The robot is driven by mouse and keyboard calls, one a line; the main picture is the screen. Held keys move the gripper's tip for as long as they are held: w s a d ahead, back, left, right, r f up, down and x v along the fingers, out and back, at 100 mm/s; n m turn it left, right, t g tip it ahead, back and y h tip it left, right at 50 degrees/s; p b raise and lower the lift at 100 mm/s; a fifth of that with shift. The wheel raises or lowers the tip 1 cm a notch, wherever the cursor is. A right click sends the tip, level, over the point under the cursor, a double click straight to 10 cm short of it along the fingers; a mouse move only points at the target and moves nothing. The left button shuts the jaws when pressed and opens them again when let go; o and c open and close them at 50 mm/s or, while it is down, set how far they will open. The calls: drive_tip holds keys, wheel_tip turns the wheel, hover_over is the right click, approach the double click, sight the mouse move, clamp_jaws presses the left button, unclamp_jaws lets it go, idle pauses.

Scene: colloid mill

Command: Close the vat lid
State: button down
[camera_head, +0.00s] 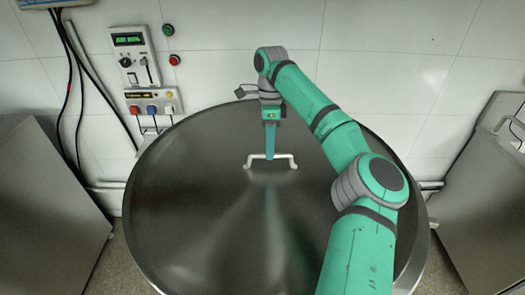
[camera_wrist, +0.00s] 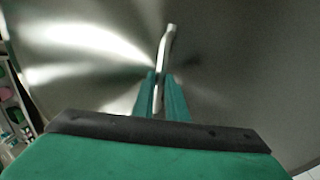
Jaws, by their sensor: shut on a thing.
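The vat lid (camera_head: 200,215) is a large, round, dark grey metal disc that fills the middle of the head view. Its brushed surface (camera_wrist: 85,65) also fills most of the wrist view. A pale bar handle (camera_head: 286,158) stands on the lid, above the disc's middle in the head view. My gripper (camera_head: 270,157) reaches down to the handle and is shut on it. In the wrist view, my two green fingers (camera_wrist: 160,82) sit on either side of the handle bar (camera_wrist: 168,42). The vat body is hidden, and I cannot tell how the lid sits on it.
A tiled wall stands behind the lid, with a control panel (camera_head: 133,55), a switch box (camera_head: 153,102) and two round buttons (camera_head: 171,45). Steel cabinets flank it at left (camera_head: 50,200) and right (camera_head: 490,210). Cables (camera_head: 75,85) hang at the left.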

drive_tip(key=shift+w+d+r, duration=0.1)
drive_tip(key=shift+w+d, duration=0.4)
drive_tip(key=shift+d, duration=0.2)
drive_tip(key=c, duration=1.8)
unclamp_jaws()
drive_tip(key=shift+o, duration=0.2)
wheel_tip(320, 180, up, 10)
drive_tip(key=w, duration=0.2)
drive_tip(key=shift+r, duration=0.25)
